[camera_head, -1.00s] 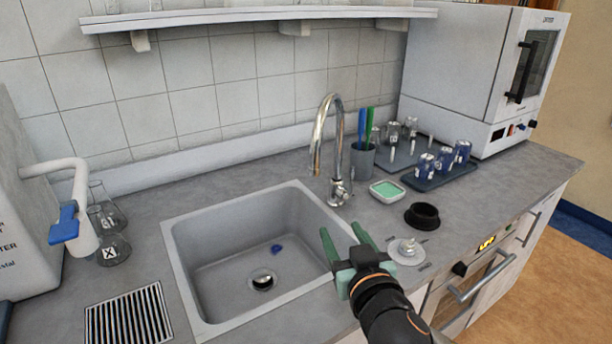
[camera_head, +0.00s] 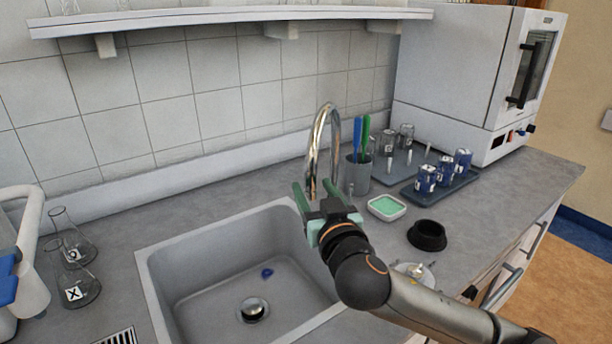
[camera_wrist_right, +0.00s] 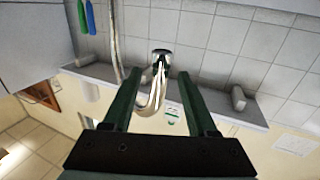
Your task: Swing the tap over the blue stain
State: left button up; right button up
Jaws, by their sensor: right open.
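The chrome tap (camera_head: 323,135) stands behind the sink's right rear corner, its arch rising above the counter. The blue stain (camera_head: 267,272) is a small spot on the floor of the grey sink (camera_head: 205,245), behind the drain. My right gripper (camera_head: 317,190) is open at the tap, its green fingers pointing up toward the spout. In the right wrist view, the tap's spout (camera_wrist_right: 160,75) shows between the two open fingers (camera_wrist_right: 155,88); I cannot tell if either touches it. The tap's base is partly hidden by the gripper. My left gripper is not in view.
A blue tray (camera_head: 440,190) holds blue-labelled containers. Flasks (camera_head: 75,275) stand left of the sink. A shelf (camera_head: 235,18) hangs above.

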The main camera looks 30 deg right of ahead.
jog(key=x, duration=0.5)
jog(key=shift+w+p, duration=0.35)
jog(key=shift+w, duration=0.05)
grip_shut()
dwell(1.1)
